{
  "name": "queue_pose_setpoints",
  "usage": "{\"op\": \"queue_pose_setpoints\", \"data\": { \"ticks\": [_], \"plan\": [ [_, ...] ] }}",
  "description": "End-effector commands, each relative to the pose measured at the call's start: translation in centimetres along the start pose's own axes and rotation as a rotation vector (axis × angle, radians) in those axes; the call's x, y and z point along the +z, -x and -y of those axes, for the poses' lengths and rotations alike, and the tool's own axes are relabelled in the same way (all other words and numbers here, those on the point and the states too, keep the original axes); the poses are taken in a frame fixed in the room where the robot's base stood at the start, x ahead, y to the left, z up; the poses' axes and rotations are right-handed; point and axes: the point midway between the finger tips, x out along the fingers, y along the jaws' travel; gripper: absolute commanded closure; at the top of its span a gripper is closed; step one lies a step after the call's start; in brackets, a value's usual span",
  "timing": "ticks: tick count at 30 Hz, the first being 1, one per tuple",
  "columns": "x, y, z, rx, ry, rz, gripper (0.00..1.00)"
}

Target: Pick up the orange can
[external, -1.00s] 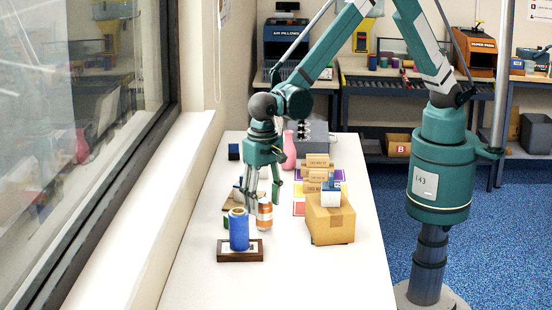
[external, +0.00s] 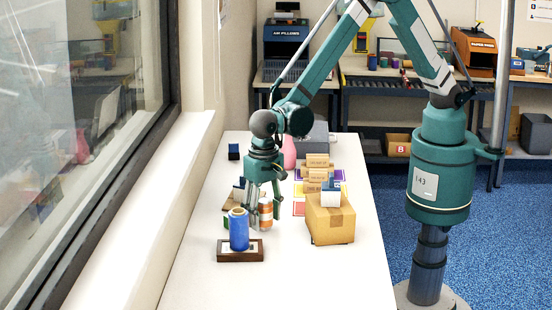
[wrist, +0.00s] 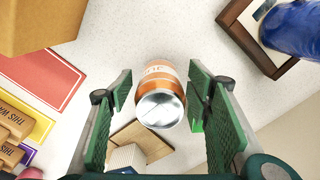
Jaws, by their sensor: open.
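The orange can (external: 266,213) has a white band and a silver top and stands upright on the white table. In the external view my gripper (external: 264,214) is lowered around it, fingers pointing down. In the wrist view the can (wrist: 160,95) lies between the two green fingers of my gripper (wrist: 160,98), with a gap on each side. The fingers are open and nothing is held. In the external view the can's left edge is partly covered by a finger.
A blue roll (external: 239,231) stands on a brown-framed base (external: 226,255) just in front of the can. A cardboard box (external: 331,222) with a small blue-and-white box (external: 331,194) on top stands to the right. A pink vase (external: 289,152) stands behind. The table's front is clear.

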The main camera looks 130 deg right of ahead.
Motion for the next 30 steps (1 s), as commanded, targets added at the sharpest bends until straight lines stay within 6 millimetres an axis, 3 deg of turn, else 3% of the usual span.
{"op": "queue_pose_setpoints", "data": {
  "ticks": [8,14,30],
  "plan": [
    [0.0,0.02,-0.01,0.0,0.0,0.0,0.5],
    [0.0,0.02,-0.01,0.0,0.0,0.0,0.74],
    [0.0,0.76,-0.03,0.0,0.0,0.0,0.74]
  ]
}}
